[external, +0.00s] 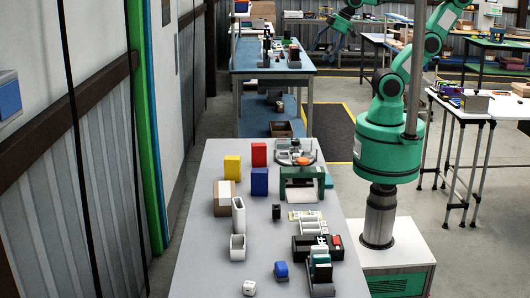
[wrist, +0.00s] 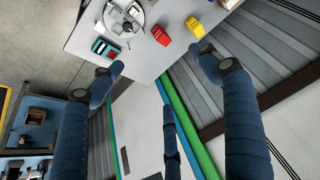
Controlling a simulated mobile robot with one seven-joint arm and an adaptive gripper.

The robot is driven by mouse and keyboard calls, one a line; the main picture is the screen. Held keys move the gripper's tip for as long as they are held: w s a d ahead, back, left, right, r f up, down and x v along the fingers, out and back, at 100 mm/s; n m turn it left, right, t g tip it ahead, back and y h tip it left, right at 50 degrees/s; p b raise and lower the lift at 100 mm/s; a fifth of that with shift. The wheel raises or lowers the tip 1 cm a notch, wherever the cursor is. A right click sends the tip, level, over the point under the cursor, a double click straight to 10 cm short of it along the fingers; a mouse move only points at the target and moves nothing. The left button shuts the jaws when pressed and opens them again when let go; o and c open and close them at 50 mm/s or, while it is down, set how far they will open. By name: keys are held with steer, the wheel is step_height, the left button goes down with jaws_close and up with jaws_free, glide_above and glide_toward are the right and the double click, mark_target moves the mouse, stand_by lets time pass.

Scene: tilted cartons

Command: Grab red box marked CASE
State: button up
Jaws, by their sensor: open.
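A red box (external: 259,154) stands upright near the far end of the grey table, with a yellow box (external: 231,168) to its left and a blue box (external: 259,181) in front. In the wrist view the red box (wrist: 160,36) is near the table edge, beside the yellow box (wrist: 196,27). No CASE lettering is readable. My gripper (wrist: 159,60) is open and empty, its dark blue fingers spread wide. The red box shows beyond the gap between the fingertips, apart from them. My gripper is outside the external view.
A round tray (wrist: 127,14) is left of the red box in the wrist view; a teal object (wrist: 105,48) lies near it. A brown carton (external: 224,198), green stand (external: 301,174) and several small items crowd the table. A wall with green and blue strips runs alongside.

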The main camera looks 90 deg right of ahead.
steer(key=w+f+m+g, duration=0.25)
steer(key=w+m, duration=0.25)
steer(key=w, duration=0.6)
steer(key=m+g+y+p, duration=0.2)
steer(key=m+g, duration=0.1)
steer(key=m, duration=0.9)
glide_above(259, 144)
steer(key=d, duration=0.2)
step_height(259, 144, down, 29)
steer(key=shift+a+r, duration=0.15)
steer(key=shift+a, duration=0.05)
steer(key=f, duration=0.2)
steer(key=a+f, duration=0.1)
steer(key=f, duration=0.5)
steer(key=shift+a+f+b, duration=0.15)
steer(key=shift+f+b, duration=0.05)
steer(key=shift+b, duration=0.15)
